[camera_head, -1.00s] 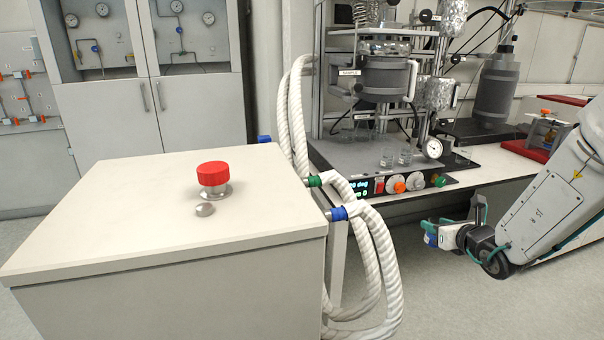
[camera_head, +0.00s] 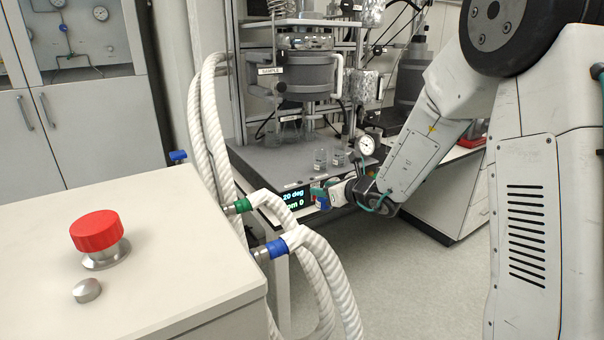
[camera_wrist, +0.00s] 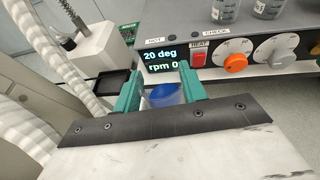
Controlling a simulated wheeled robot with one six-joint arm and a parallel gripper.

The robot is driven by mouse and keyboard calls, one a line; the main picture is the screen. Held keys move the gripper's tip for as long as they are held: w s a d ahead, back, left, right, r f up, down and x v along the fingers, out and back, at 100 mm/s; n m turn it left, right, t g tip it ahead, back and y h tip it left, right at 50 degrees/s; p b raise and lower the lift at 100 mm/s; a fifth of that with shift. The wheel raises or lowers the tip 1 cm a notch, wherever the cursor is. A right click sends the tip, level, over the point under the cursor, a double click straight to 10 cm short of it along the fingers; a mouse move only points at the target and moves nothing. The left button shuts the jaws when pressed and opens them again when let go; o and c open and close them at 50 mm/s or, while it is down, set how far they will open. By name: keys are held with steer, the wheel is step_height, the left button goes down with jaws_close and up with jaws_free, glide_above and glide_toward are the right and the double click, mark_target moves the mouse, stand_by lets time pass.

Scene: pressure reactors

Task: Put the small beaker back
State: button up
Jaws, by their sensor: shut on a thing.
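My gripper (camera_wrist: 160,76) is shut on a small beaker (camera_wrist: 165,95) with a clear wall and blue inside. The beaker sits between the two green fingers in the wrist view. In the head view my gripper (camera_head: 323,197) is in front of the reactor's control panel (camera_head: 293,198), and only a blue patch shows between its fingers. Two other clear beakers, one on the left (camera_head: 320,160) and one on the right (camera_head: 338,157), stand on the grey reactor deck (camera_head: 274,163) above and behind my gripper. Their lower parts also show at the wrist view's top edge.
The panel has a red switch (camera_wrist: 198,51), an orange knob (camera_wrist: 235,62) and a grey knob (camera_wrist: 284,46). A pressure gauge (camera_head: 367,145) stands right of the beakers. White hoses (camera_head: 300,262) and a cabinet with a red button (camera_head: 97,231) are at the left. Floor is clear below.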

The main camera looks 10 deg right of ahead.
steer(key=w+d+r+n+g+y, duration=0.2)
steer(key=w+r+n+y, duration=0.15)
steer(key=r, duration=0.25)
steer(key=shift+m+h, duration=0.25)
steer(key=w+a, duration=0.1)
steer(key=w, duration=0.4)
steer(key=w+a+f, duration=0.1)
steer(key=w, duration=0.4)
steer(key=w+a, duration=0.2)
steer(key=w, duration=0.3)
steer(key=shift+w+f, duration=0.15)
steer(key=shift+w, duration=0.05)
steer(key=shift+f, duration=1.6)
steer(key=shift+f, duration=0.1)
steer(key=shift+f, duration=0.1)
steer(key=o, duration=0.8)
